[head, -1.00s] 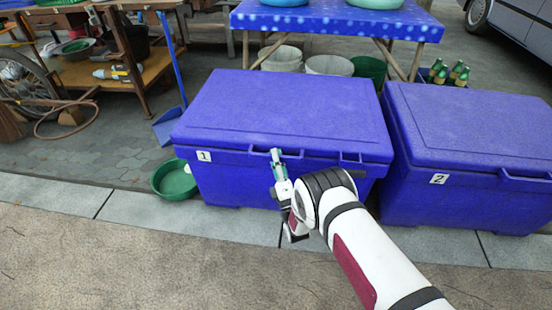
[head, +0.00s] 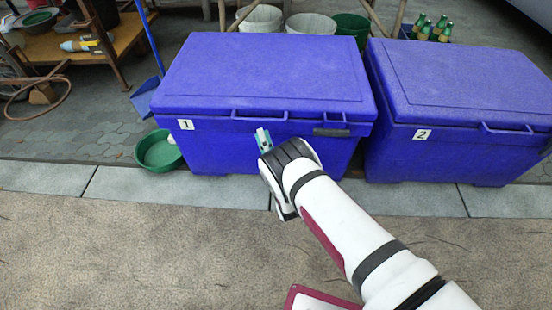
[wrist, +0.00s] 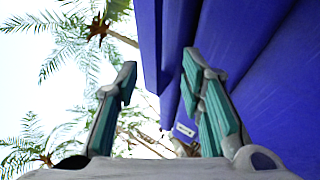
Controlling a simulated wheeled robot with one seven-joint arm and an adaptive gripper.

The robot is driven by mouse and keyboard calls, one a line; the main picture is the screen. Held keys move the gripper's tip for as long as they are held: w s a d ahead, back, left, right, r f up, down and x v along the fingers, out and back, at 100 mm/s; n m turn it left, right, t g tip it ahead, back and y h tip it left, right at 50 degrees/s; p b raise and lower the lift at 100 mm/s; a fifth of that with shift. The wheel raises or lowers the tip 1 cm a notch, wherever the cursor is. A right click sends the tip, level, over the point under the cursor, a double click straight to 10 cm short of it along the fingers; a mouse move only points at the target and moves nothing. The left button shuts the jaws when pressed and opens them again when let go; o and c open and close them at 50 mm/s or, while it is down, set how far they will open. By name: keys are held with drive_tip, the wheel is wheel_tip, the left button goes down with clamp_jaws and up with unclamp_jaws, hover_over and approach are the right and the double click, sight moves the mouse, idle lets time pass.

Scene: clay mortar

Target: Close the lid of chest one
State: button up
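Chest one (head: 215,150) is a blue box with a white "1" label at the left of its front. Its lid (head: 270,75) lies flat over the body, and I see no clear gap along the front edge. My gripper (head: 263,138) is in front of the chest, just below the lid's front handle. In the wrist view my gripper (wrist: 158,65) has its two green-padded fingers wide apart with nothing between them. The blue chest front (wrist: 260,85) is close beside the right finger; I cannot tell if they touch.
Chest two (head: 440,155), also blue and shut, stands close on the right. A green basin (head: 158,152) sits on the ground at the left. Buckets (head: 310,24) and green bottles (head: 432,29) are behind. The paving in front (head: 120,250) is clear.

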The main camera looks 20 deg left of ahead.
drive_tip(key=s+d, duration=0.7)
drive_tip(key=shift+s+d+r, duration=0.3)
drive_tip(key=shift+s+r, duration=0.05)
drive_tip(key=shift+s, duration=0.05)
idle(0.5)
